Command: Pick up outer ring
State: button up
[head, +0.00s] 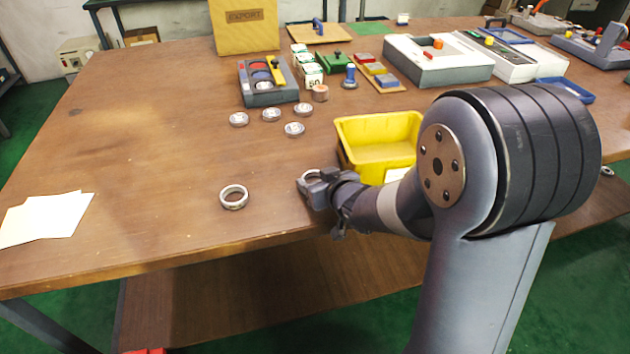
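A metal ring (234,197) lies flat near the table's front edge, with bare wood showing through its open middle. A second ring-like metal piece (308,176) shows right at my gripper (317,187), partly hidden behind it. I cannot tell from looks which of the two is the outer ring. My gripper is low over the table, to the right of the first ring and apart from it. The fingers are small and dark here, and I cannot tell whether they are open or shut on the second piece.
A yellow bin (350,150) stands just behind my arm. Several small round bearings (239,119) lie mid-table, near a grey tray (268,98). White papers (45,218) lie at the left edge. The left middle of the wooden table (150,150) is clear.

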jog(key=c, duration=0.6)
jog(key=shift+r, duration=0.1)
